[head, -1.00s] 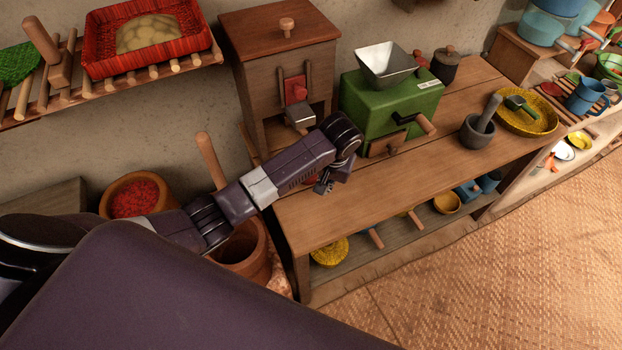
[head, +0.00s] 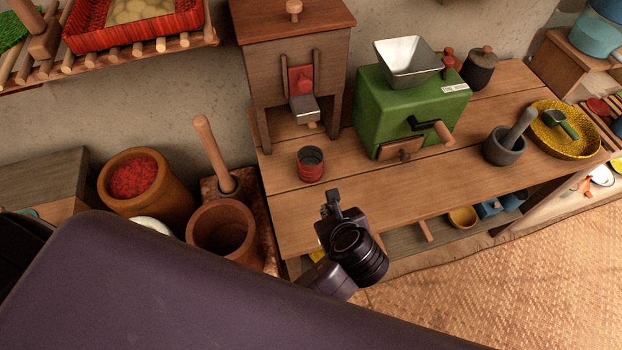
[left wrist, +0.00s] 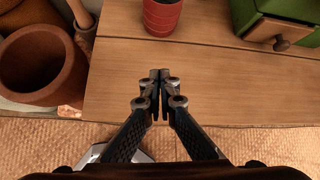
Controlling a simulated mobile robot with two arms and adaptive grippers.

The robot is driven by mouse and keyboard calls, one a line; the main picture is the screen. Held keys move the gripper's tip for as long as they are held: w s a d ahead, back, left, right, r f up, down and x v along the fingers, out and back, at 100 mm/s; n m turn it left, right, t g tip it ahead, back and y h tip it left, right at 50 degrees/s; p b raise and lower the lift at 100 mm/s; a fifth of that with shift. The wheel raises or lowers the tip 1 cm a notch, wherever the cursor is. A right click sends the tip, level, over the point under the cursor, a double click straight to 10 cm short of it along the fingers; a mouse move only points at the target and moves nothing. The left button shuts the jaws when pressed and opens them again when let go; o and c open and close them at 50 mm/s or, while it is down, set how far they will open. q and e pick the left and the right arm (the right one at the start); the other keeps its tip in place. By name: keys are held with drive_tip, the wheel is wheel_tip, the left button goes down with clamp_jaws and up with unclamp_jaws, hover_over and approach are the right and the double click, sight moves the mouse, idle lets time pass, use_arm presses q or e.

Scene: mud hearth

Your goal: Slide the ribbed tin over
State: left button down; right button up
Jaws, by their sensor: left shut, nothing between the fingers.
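The ribbed tin (head: 311,164) is a small red can with a dark grey rim, upright on the wooden bench (head: 340,208), in front of the wooden dispenser box and left of the green mill. In the left wrist view the tin (left wrist: 162,15) shows at the top edge, partly cut off. My left gripper (head: 332,200) is near the bench's front edge, apart from the tin and on its near side. In the left wrist view the left gripper (left wrist: 159,75) is shut with its fingertips together and empty, pointing toward the tin. My right gripper is not in view.
The wooden dispenser box (head: 291,75) stands behind the tin. The green mill (head: 411,105) with its crank stands to the right, then a mortar (head: 505,146) and a yellow tray (head: 567,130). A wooden mortar (head: 222,232) stands left of the bench. Bench top around the tin is bare.

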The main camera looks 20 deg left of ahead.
use_arm(q)
drive_tip(key=r+m, duration=0.1)
drive_tip(key=m, duration=0.1)
approach(311, 181)
drive_tip(key=shift+y, duration=0.4)
drive_tip(key=f, duration=0.4)
drive_tip(key=shift+s+d, duration=0.15)
drive_tip(key=shift+d, duration=0.25)
drive_tip(key=w+a, duration=0.1)
drive_tip(key=w+a+p, duration=0.1)
drive_tip(key=w, duration=0.1)
drive_tip(key=shift+f, duration=0.2)
drive_tip(key=shift+w+a, duration=0.2)
drive_tip(key=shift+w, duration=0.15)
drive_tip(key=shift+f, duration=0.1)
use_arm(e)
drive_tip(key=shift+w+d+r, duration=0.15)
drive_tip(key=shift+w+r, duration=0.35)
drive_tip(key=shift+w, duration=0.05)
